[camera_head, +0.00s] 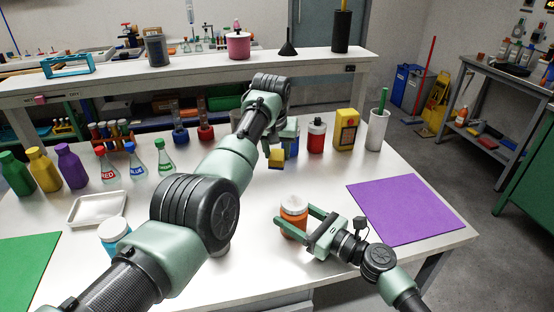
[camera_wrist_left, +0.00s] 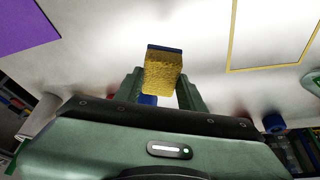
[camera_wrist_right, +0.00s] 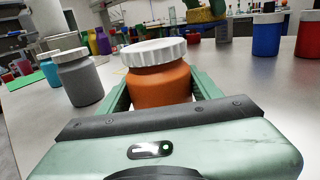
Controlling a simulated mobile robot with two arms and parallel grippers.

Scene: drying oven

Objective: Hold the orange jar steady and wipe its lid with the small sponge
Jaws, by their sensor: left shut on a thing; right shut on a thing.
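The orange jar (camera_head: 290,226) with its white lid (camera_head: 294,203) stands upright on the white table, right of centre. My right gripper (camera_head: 293,217) is shut around its body; in the right wrist view the orange jar (camera_wrist_right: 158,86) sits between the fingers, and its white lid (camera_wrist_right: 153,53) is uncovered. My left gripper (camera_head: 281,146) is shut on the small yellow sponge (camera_head: 276,158) with a dark blue back, farther back than the jar and apart from it. In the left wrist view the sponge (camera_wrist_left: 163,74) sticks out past the fingertips.
A blue jar (camera_head: 291,145), red jar (camera_head: 316,135), yellow container (camera_head: 345,128) and white cup (camera_head: 377,130) stand behind. A purple mat (camera_head: 410,208) lies right. A grey jar (camera_wrist_right: 78,80) stands near the orange one. A white tray (camera_head: 97,208) and teal jar (camera_head: 114,235) are left.

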